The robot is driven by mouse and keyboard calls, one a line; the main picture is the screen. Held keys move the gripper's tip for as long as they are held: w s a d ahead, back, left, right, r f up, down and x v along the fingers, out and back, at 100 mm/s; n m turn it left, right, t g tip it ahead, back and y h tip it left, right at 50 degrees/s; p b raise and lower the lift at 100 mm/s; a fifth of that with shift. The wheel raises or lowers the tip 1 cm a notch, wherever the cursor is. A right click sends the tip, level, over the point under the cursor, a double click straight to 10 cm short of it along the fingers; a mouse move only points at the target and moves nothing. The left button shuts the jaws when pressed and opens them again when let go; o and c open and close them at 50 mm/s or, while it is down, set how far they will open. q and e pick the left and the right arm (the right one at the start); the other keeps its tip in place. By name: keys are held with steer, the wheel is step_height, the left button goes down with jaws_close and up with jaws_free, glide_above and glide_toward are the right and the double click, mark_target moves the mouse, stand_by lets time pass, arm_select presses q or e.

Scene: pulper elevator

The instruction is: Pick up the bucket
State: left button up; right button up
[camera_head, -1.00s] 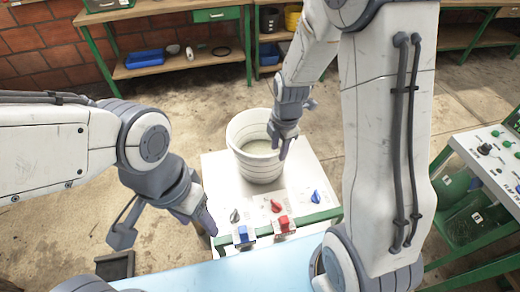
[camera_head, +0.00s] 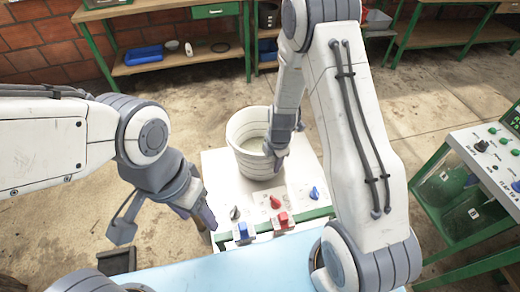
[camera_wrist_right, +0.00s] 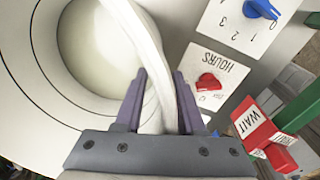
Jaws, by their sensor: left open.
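The white bucket (camera_head: 247,162) stands upright on a white control panel (camera_head: 222,190) in the head view. Its open top shows a pale inside. My right gripper (camera_head: 276,150) is at the bucket's right side, pointing down. In the right wrist view the fingers of the right gripper (camera_wrist_right: 160,85) lie on either side of the bucket's wall (camera_wrist_right: 148,40). I cannot tell whether they press on it. My left gripper (camera_head: 164,220) is open and empty, left of the panel and apart from the bucket.
Blue (camera_head: 314,193) and red (camera_head: 275,202) knobs and a red WAIT switch (camera_wrist_right: 254,122) sit close to the bucket. A green-framed machine (camera_head: 445,190) stands at right. A wooden bench (camera_head: 180,60) is at the back. Concrete floor lies open between.

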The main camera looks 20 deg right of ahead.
jaws_close()
stand_by(1.4)
steer(key=shift+w+r, duration=0.1)
steer(key=shift+w, duration=0.05)
